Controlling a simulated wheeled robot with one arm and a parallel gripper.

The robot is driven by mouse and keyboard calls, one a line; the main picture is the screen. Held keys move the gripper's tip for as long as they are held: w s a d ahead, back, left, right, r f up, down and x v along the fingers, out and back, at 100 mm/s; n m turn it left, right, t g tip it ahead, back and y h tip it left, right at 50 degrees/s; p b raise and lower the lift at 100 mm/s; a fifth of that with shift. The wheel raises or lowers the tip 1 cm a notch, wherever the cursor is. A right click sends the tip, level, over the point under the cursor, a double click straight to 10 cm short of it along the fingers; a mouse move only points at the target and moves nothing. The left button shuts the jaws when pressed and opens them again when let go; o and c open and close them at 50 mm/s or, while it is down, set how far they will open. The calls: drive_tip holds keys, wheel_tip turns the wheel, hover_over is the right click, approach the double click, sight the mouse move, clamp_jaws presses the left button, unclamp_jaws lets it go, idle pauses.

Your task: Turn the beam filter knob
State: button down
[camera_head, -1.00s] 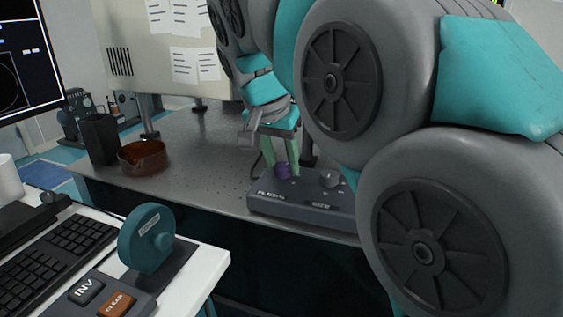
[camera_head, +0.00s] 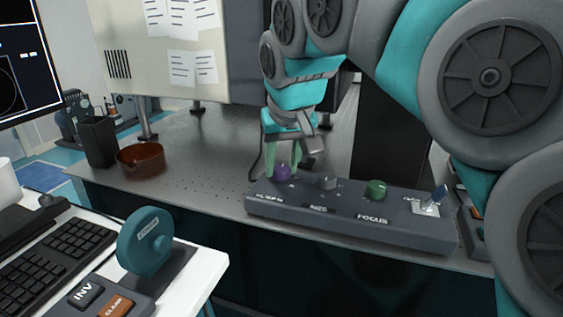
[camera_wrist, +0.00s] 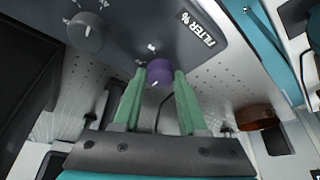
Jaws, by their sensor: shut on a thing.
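The control box (camera_head: 345,217) is a dark grey panel near the front edge of the optical table. Its purple knob (camera_head: 282,173) sits at the left end, and in the wrist view the purple knob (camera_wrist: 160,73) is beside a "FILTER %" label (camera_wrist: 198,27). My gripper (camera_head: 284,166) points down at this knob, its green fingers on either side. In the wrist view the fingertips of my gripper (camera_wrist: 160,80) are shut on the purple knob. A white mark shows on the knob's near side.
A brown bowl (camera_head: 141,158) and black bin (camera_head: 99,142) stand left on the table. A desk with a keyboard (camera_head: 55,255) is at front left.

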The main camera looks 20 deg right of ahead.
sight(286, 190)
idle(0.4)
drive_tip(key=shift+c, duration=2.2)
unclamp_jaws()
drive_tip(key=v, duration=0.7)
drive_tip(key=shift+r+b, duration=0.3)
drive_tip(key=shift+r, duration=0.1)
drive_tip(key=shift+s, duration=0.15)
